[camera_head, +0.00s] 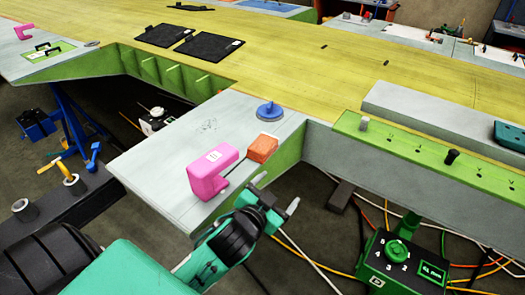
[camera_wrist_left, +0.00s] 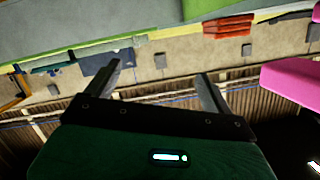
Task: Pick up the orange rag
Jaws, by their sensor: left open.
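The orange rag (camera_head: 262,148) lies folded on the grey wing surface, near its front edge, between a pink block and a blue disc. It also shows in the left wrist view (camera_wrist_left: 229,26), near the top and right of centre. My left gripper (camera_head: 276,194) is open and empty. In the head view it is in front of the wing's edge, just below the rag and apart from it. In the left wrist view its two fingers (camera_wrist_left: 159,78) are spread with nothing between them. My right gripper is not in view.
The pink block (camera_head: 207,172) stands left of the rag, close to it; it also shows at the right of the left wrist view (camera_wrist_left: 292,78). The blue disc (camera_head: 269,111) lies behind the rag. A green control box (camera_head: 402,262) and cables are on the floor at right.

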